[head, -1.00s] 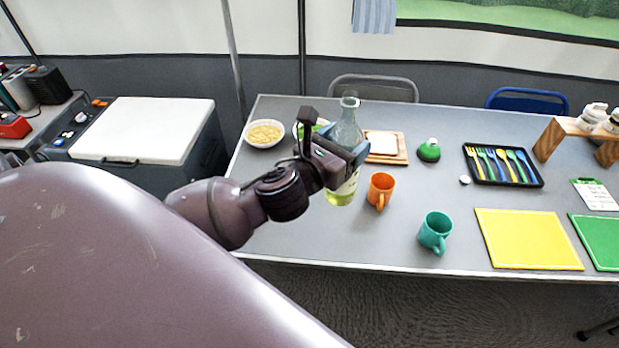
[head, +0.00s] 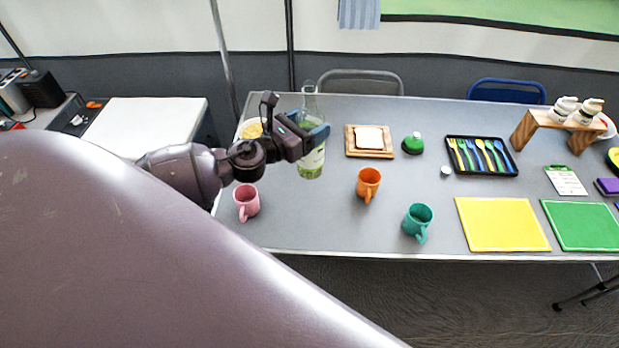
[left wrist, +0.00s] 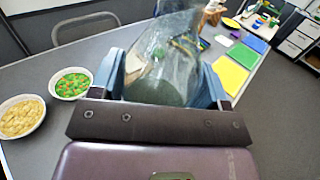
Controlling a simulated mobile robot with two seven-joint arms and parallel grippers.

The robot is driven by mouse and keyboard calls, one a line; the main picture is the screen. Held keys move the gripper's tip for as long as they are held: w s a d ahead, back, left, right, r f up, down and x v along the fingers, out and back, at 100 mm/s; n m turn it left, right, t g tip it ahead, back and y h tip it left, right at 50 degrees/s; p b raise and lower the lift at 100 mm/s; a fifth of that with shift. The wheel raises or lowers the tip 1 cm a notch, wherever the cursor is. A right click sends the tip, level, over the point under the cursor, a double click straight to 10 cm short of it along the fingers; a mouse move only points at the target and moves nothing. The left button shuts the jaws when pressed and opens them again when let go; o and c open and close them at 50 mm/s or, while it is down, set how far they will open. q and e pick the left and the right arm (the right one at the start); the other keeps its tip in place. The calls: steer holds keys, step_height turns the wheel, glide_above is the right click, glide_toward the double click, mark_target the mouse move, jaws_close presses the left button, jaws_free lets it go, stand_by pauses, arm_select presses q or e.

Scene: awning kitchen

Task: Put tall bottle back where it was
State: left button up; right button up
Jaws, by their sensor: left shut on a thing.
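The tall bottle (head: 311,163) is clear glass with a green lower part and a pale label. It stands upright in the head view over the left part of the grey table. My left gripper (head: 318,132) is shut on the bottle at its middle. In the left wrist view the bottle (left wrist: 160,62) sits between the two blue fingers of the gripper (left wrist: 165,85). I cannot tell whether the bottle's base touches the table. My right gripper is not in view.
On the grey table (head: 310,225) are a pink mug (head: 246,202), orange mug (head: 368,184), teal mug (head: 418,221), bread board (head: 354,152), green-topped item (head: 413,143) and cutlery tray (head: 482,172). Two bowls, pasta (left wrist: 20,118) and green-orange food (left wrist: 72,84), lie left of the bottle.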

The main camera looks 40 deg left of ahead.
arm_select(q)
steer(key=b, duration=0.4)
glide_above(301, 173)
steer(key=w, duration=0.3)
steer(key=f, duration=0.7)
steer(key=shift+d+f, duration=0.2)
steer(key=shift+f, duration=0.1)
step_height(301, 173, down, 6)
steer(key=b, duration=0.4)
steer(key=shift+w+f+b, duration=0.1)
steer(key=shift+f+b, duration=0.2)
steer(key=shift+b, duration=0.05)
step_height(301, 173, down, 4)
steer(key=b, duration=0.3)
steer(key=shift+b, duration=0.3)
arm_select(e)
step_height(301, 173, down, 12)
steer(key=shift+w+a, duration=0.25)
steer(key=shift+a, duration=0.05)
